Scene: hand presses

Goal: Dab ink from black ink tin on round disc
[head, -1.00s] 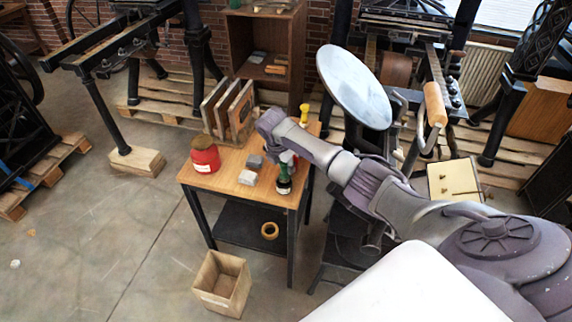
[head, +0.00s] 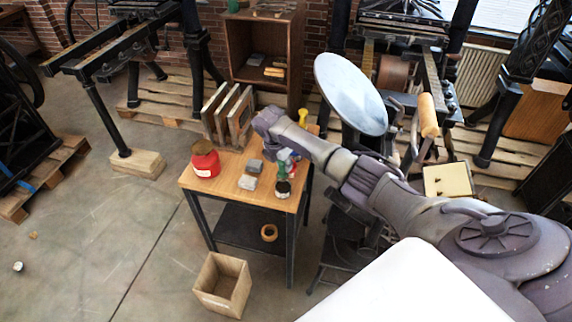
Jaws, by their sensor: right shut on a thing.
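The round disc (head: 350,95) is a large pale grey-blue plate, tilted, on the press right of the small wooden table. A small dark tin with a white label (head: 283,190), which looks like the black ink tin, stands near the table's front right corner. My right gripper (head: 284,158) is just above it, shut on a small green thing (head: 286,155). My arm and the small size hide most of its shape. It appears just above the tin; I cannot tell whether they touch. My left gripper is not in view.
The wooden table (head: 222,190) also holds a red tin (head: 205,160), grey blocks (head: 248,182), upright frames (head: 238,115) and a yellow thing (head: 303,117). A wooden-handled lever (head: 428,115) rises right of the disc.

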